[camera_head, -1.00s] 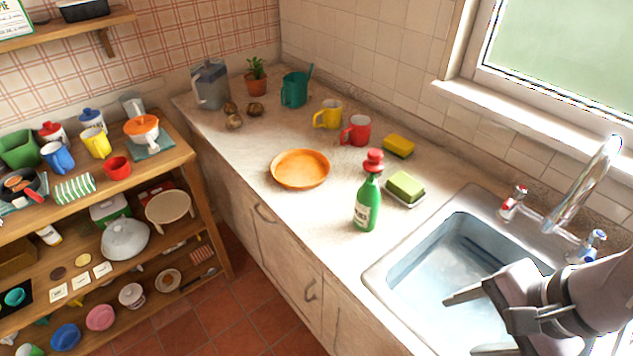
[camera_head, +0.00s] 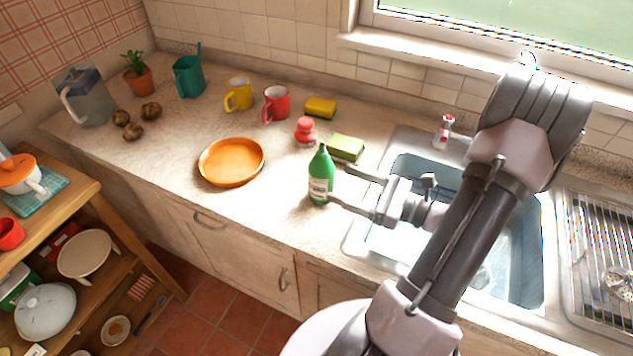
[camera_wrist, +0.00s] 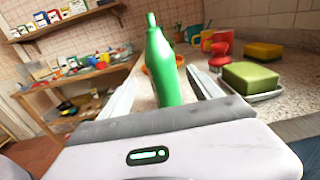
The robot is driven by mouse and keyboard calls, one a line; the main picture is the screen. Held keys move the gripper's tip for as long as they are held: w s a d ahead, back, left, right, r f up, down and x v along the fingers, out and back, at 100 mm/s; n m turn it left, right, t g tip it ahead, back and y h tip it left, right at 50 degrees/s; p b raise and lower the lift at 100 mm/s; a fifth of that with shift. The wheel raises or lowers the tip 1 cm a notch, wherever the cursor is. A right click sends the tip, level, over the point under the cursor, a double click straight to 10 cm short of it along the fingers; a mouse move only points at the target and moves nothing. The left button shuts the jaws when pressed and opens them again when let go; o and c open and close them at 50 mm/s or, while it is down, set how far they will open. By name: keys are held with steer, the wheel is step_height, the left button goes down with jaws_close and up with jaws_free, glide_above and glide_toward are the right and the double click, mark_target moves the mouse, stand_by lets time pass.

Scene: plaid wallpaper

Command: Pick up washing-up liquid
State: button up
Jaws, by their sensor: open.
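The washing-up liquid is a green bottle (camera_head: 320,178) with a pale label, upright on the counter just left of the sink. My gripper (camera_head: 337,182) is open and low at the bottle's right side, its two fingers pointing left towards it. In the wrist view the bottle (camera_wrist: 166,70) shows between the spread fingers (camera_wrist: 163,75), with its nozzle above them. Its base is hidden by the gripper body there. I cannot tell whether either finger touches it.
A green sponge (camera_head: 346,148) on a dish and a red-topped object (camera_head: 306,131) stand close behind the bottle. An orange plate (camera_head: 232,163) lies to its left. The sink (camera_head: 520,285) is under my arm. Mugs (camera_head: 276,104) stand farther back.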

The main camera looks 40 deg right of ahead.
mark_target(322, 173)
steer(key=b+x, duration=0.2)
steer(key=x, duration=0.5)
steer(key=shift+w+d+r, duration=0.1)
steer(key=shift+d+r, duration=0.05)
jaws_close()
